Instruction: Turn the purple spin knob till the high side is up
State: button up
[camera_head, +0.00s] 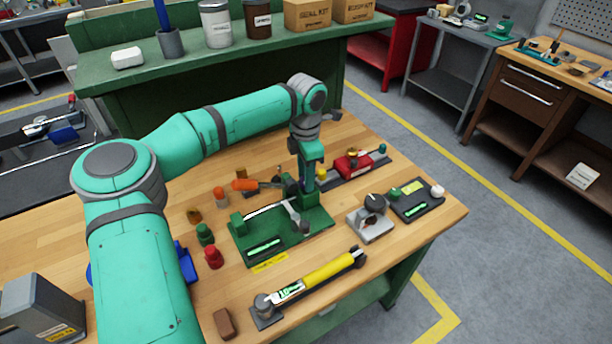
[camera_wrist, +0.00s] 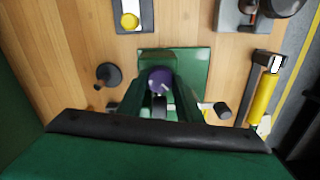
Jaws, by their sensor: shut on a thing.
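The purple spin knob (camera_wrist: 158,77) shows in the wrist view between my fingertips, with a small pale mark on its top. My gripper (camera_wrist: 160,92) is shut on it, one finger on each side, pointing down. In the head view my gripper (camera_head: 303,190) stands over the back right part of a green base plate (camera_head: 300,236), and the arm and fingers mostly hide the knob. The plate also shows around the knob in the wrist view (camera_wrist: 192,64). I cannot tell which side of the knob is high.
A lever with a dark grip (camera_head: 303,226) lies on the plate close to my gripper. A grey device with a black dial (camera_head: 374,203) is to the right. Red (camera_head: 213,258) and green (camera_head: 205,235) knobs stand at left.

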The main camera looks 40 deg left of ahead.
jog(key=m, duration=0.4)
jog(key=shift+m, duration=2.2)
jog(key=o, duration=1)
jog(key=shift+o, duration=0.2)
notch_tip(320, 180, up, 11)
jog(key=shift+f, duration=0.1)
